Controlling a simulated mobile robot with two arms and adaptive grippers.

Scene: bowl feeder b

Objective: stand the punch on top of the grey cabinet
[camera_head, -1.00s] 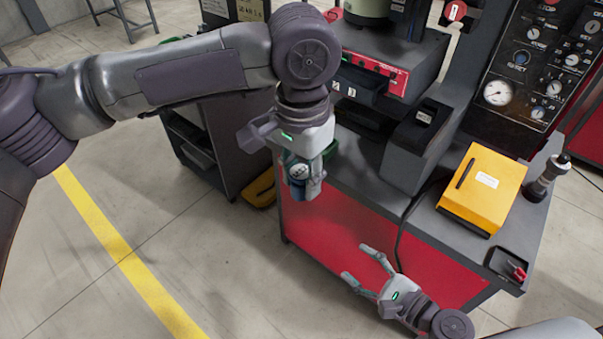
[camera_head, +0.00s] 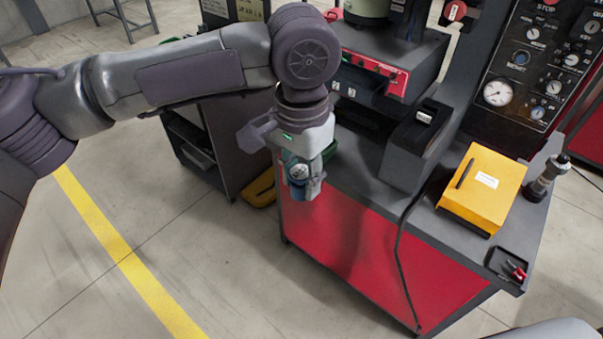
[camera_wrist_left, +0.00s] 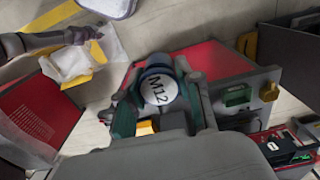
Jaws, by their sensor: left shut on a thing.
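The punch (camera_head: 298,179) is a short blue-grey cylinder with a pale round top. In the left wrist view the top of the punch (camera_wrist_left: 158,90) reads M12. My left gripper (camera_head: 302,186) is shut on it, pointing down, in front of the red workbench's left end. Its fingers hide part of the punch's sides. The dark grey cabinet (camera_head: 236,150) stands behind and left of the gripper; my left arm hides much of its top. What looks like my right gripper (camera_wrist_left: 85,35) shows small at the upper left of the left wrist view; its opening is unclear.
The red workbench (camera_head: 340,235) carries a press machine (camera_head: 390,75), a yellow box (camera_head: 482,188), a small black tray (camera_head: 507,266) and a dark upright tool (camera_head: 545,178). Floor at left is clear.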

